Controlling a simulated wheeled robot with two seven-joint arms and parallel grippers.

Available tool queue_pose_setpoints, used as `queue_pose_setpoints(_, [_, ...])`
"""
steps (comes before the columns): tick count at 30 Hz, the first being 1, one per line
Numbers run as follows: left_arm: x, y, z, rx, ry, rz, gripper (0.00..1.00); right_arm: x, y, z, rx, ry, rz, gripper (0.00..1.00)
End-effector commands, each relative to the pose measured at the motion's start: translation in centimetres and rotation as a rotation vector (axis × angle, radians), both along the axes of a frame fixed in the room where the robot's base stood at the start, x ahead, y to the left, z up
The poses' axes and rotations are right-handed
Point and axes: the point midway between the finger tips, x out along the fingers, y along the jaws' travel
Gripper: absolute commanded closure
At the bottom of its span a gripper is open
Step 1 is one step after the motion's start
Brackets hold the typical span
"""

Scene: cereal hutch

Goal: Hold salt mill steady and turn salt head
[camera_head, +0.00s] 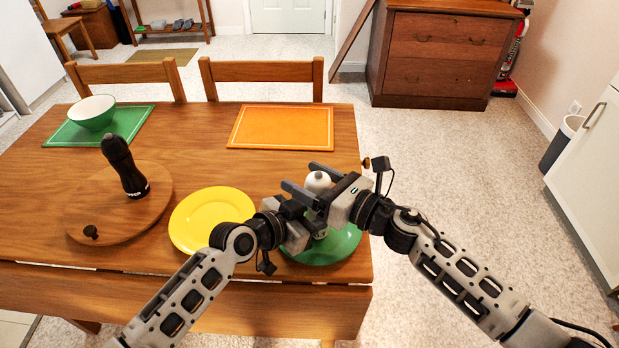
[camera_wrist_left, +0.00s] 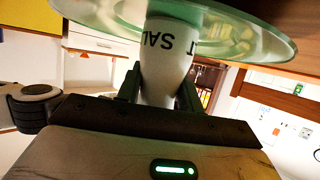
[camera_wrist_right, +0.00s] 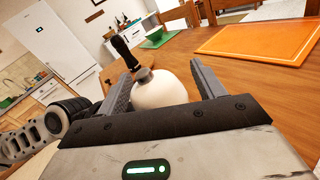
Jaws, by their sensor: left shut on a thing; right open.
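The white salt mill (camera_head: 318,181) stands at the green plate at the table's near right; its lower part is mostly hidden by my grippers. In the left wrist view its white body (camera_wrist_left: 165,65) shows the letters SALT upside down. My left gripper (camera_wrist_left: 160,88) is shut on this body, a finger on each side. In the right wrist view the rounded white head (camera_wrist_right: 160,88) with a small dark knob sits between the spread fingers of my right gripper (camera_wrist_right: 167,80). The right gripper is open around the head, above the left one.
The green plate (camera_head: 335,250) is close under both grippers, beside a yellow plate (camera_head: 205,215). A black pepper mill (camera_head: 125,167) stands on a round wooden board (camera_head: 80,205). An orange mat (camera_head: 280,126) and a green bowl (camera_head: 92,113) lie farther back. The table middle is clear.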

Motion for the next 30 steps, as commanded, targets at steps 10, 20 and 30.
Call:
queue_pose_setpoints(10, [0.00,0.02,-0.03,0.001,0.001,0.000,0.96,-0.02,0.01,0.00,0.000,0.000,0.000,0.71])
queue_pose_setpoints(20, [0.00,0.02,-0.03,0.000,0.000,0.000,0.96,-0.02,0.02,-0.11,0.000,0.003,-0.086,0.77])
queue_pose_setpoints(30, [-0.02,0.00,-0.03,0.000,0.000,0.000,0.96,0.40,-0.42,0.00,0.003,0.001,-0.363,0.77])
